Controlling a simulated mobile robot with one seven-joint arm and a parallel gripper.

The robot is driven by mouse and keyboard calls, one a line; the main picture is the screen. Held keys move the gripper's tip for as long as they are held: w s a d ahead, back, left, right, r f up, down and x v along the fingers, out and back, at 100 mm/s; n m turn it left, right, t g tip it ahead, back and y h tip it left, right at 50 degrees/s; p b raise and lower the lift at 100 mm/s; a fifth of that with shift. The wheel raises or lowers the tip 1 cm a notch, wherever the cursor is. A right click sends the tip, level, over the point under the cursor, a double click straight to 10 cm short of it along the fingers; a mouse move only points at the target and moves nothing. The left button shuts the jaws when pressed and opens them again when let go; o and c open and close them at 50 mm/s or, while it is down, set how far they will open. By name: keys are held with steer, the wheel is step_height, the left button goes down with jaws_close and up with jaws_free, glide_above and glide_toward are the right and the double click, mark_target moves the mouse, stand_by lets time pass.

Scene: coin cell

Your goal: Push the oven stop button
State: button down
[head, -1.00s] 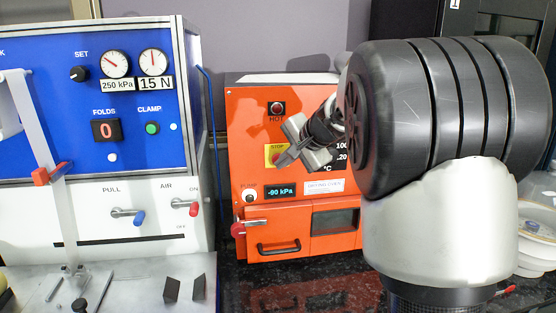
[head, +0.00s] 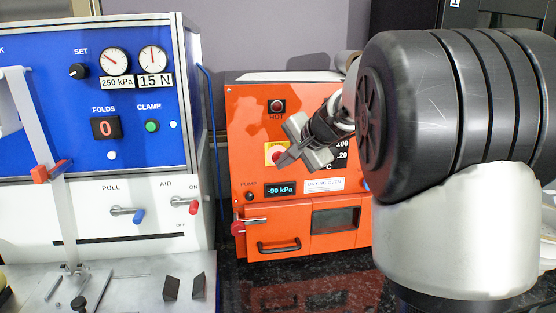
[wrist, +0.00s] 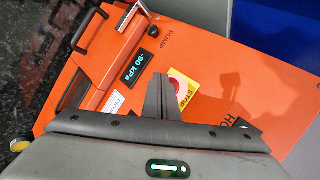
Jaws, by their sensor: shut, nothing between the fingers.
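The orange drying oven (head: 250,140) stands in the middle of the head view. Its red stop button (head: 275,152) sits on a yellow plate on the front panel; the button (wrist: 181,85) also shows in the wrist view, partly hidden by my fingers. My gripper (head: 285,160) is shut and empty, its fingertips in front of the lower right of the button. In the wrist view the shut fingers (wrist: 158,80) overlap the plate's left edge. I cannot tell whether they touch the button.
The HOT lamp (head: 277,107) is above the button. The PUMP lamp (head: 249,196) is dark, beside a display (head: 280,190) reading -90 kPa. A blue and white machine (head: 60,130) stands left.

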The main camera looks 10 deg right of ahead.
steer(key=shift+s, duration=0.15)
steer(key=shift+s+b, duration=0.7)
steer(key=shift+s, duration=2.25)
